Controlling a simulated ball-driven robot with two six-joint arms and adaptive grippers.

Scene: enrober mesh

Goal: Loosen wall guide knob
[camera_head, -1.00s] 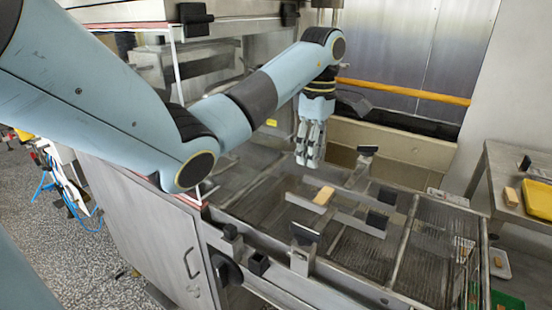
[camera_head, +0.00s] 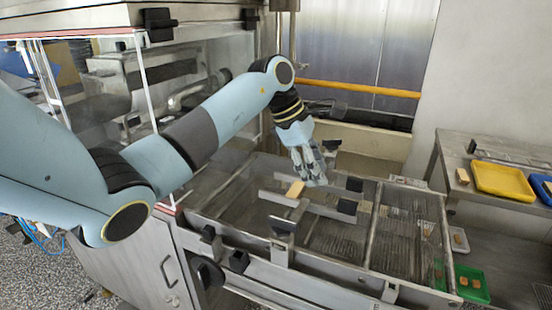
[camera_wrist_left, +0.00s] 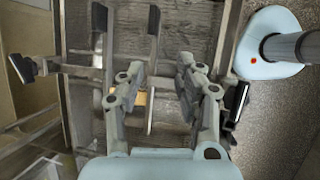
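Several black knobs or pads sit on the metal guide bars over the enrober mesh (camera_head: 335,238). I cannot tell which is the wall guide knob. My left gripper (camera_head: 315,180) points down over the guide bars, its fingers apart and empty. In the left wrist view the spread fingers (camera_wrist_left: 160,68) have a tan piece (camera_wrist_left: 141,98) showing between them, farther below. My right gripper is out of view.
The tan piece (camera_head: 296,188) lies by a guide bar. A round black knob (camera_head: 207,273) is on the near side of the machine. A yellow tray (camera_head: 503,181) stands on the right table, with a green tray (camera_head: 470,284) lower down. Clear panels and the machine housing stand at left.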

